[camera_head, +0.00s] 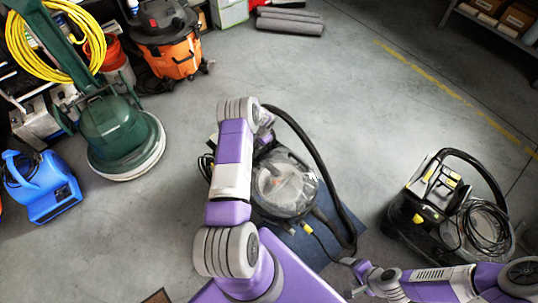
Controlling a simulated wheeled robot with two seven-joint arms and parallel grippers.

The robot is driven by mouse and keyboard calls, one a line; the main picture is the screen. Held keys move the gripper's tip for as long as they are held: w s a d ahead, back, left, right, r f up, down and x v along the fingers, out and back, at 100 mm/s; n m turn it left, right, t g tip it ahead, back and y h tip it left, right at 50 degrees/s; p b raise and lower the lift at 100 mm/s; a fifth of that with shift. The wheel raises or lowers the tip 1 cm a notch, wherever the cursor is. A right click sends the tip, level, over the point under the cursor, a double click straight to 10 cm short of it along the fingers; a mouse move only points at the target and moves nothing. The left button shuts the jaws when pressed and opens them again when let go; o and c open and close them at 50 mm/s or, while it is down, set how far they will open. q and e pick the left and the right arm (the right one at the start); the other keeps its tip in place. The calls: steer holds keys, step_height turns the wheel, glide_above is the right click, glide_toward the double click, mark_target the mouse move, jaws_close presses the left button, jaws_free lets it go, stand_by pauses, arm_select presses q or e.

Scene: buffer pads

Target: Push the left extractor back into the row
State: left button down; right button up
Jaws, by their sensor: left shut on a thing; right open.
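The left extractor (285,185), with a clear domed tank and a black hose, stands in the middle of the floor, partly on a dark blue mat (312,245). My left arm covers its left side. My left gripper (265,138) is at the extractor's far upper edge and is shut on it; the fingers are mostly hidden, so the exact part held is unclear. Another extractor (435,205), black with yellow parts and a coiled cable, stands to the right. My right gripper (352,276) is open and empty, low in the view between the two machines.
A green floor machine (115,130) with a yellow cable, a blue blower (42,187) and an orange vacuum (172,50) stand at the left. Grey rolls (290,20) lie at the back. A shelf (500,25) is at top right. The floor behind the extractors is clear.

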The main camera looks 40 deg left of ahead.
arm_select(q)
steer(key=shift+w+a, duration=0.25)
steer(key=shift+a, duration=1.45)
steer(key=shift+w+a, duration=0.3)
steer(key=shift+a, duration=1.4)
steer(key=shift+w+a, duration=0.25)
steer(key=shift+a, duration=1.45)
steer(key=c, duration=0.9)
jaws_free()
steer(key=shift+r, duration=0.1)
step_height(320, 180, up, 7)
steer(key=d+p, duration=0.1)
steer(key=p, duration=0.3)
steer(key=shift+d+r, duration=0.15)
steer(key=shift+d, duration=0.1)
